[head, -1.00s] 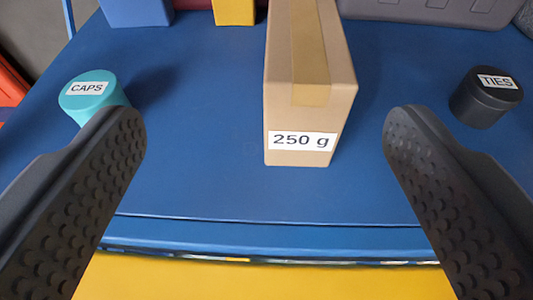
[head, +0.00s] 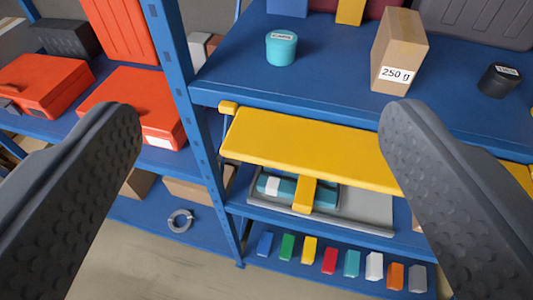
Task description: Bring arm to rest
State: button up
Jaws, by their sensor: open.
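My gripper (head: 260,125) is open and empty, its two dark textured fingers wide apart at the left and right of the head view. It is in front of the blue shelf unit. The cardboard box labelled 250 g (head: 401,50) stands upright on the top blue shelf, beyond and apart from the fingers. The teal cap tub (head: 281,48) stands to its left and the black tub (head: 498,80) to its right on the same shelf. Both tub labels are too small to read clearly now.
A yellow bar (head: 310,145) runs along the front under the top shelf. Below it is a grey tray (head: 370,207) with a teal item. Several coloured blocks (head: 329,261) line the bottom shelf. Orange cases (head: 45,85) fill the left bay, past a blue post (head: 172,45). A metal ring (head: 180,220) lies below.

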notch_tip(320, 180, down, 10)
jog(key=b, duration=1)
jog(key=shift+f, duration=0.2)
